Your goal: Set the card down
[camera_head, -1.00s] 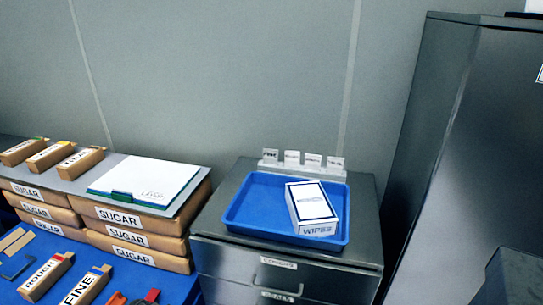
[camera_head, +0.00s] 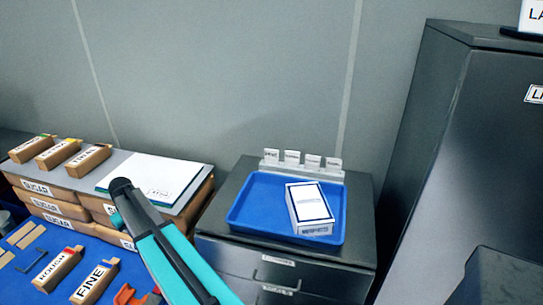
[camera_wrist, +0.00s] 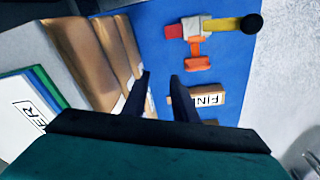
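My gripper (camera_wrist: 163,76) shows in the wrist view with its two dark fingers apart. I see no card between them. It is above the edge between the brown sugar packs (camera_wrist: 78,55) and the blue mat (camera_wrist: 160,25). In the head view my teal arm reaches up in front of the sugar packs, and I cannot make out the fingers there. Several small white cards (camera_head: 292,157) stand in a holder at the back of the grey cabinet (camera_head: 225,220). A white pad (camera_head: 140,172) with a small label lies on the board on the packs.
A blue tray (camera_head: 245,226) on the cabinet holds a white wipes box (camera_head: 309,203). The "FINE" box (camera_head: 94,281) and "ROUGH" box (camera_head: 58,270) lie on the mat. An orange tool (camera_wrist: 197,55) lies beyond the "FINE" box. A tall dark cabinet (camera_head: 460,160) stands right.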

